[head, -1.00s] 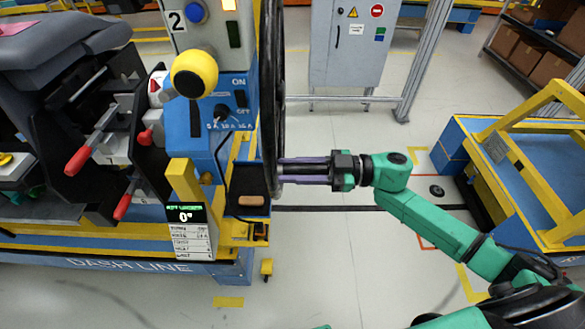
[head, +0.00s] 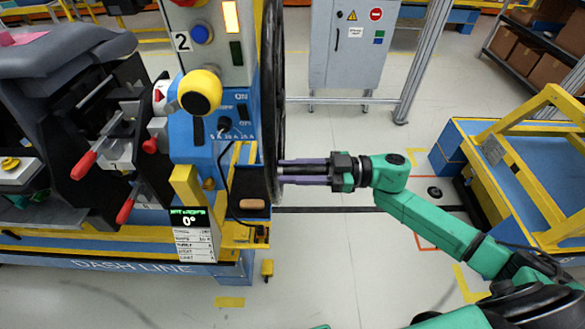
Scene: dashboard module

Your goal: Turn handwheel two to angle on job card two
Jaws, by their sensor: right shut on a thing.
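The handwheel (head: 270,90) is a large black wheel seen almost edge-on, on the right side of the blue station marked 2 (head: 182,41). My right gripper (head: 283,171) reaches in from the right and is shut on the lower part of the wheel's rim. A small display (head: 189,218) on the station's front reads 0°. Below it is a white card (head: 195,244) with several lines of writing too small to read surely. The wheel's face and hub are hidden by the edge-on angle. My left gripper does not show.
A yellow ball knob (head: 200,91) stands in front of the station. Red-handled clamps (head: 84,164) are at the left. A grey cabinet (head: 346,45) stands behind, and a yellow-and-blue cart (head: 515,175) is at the right.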

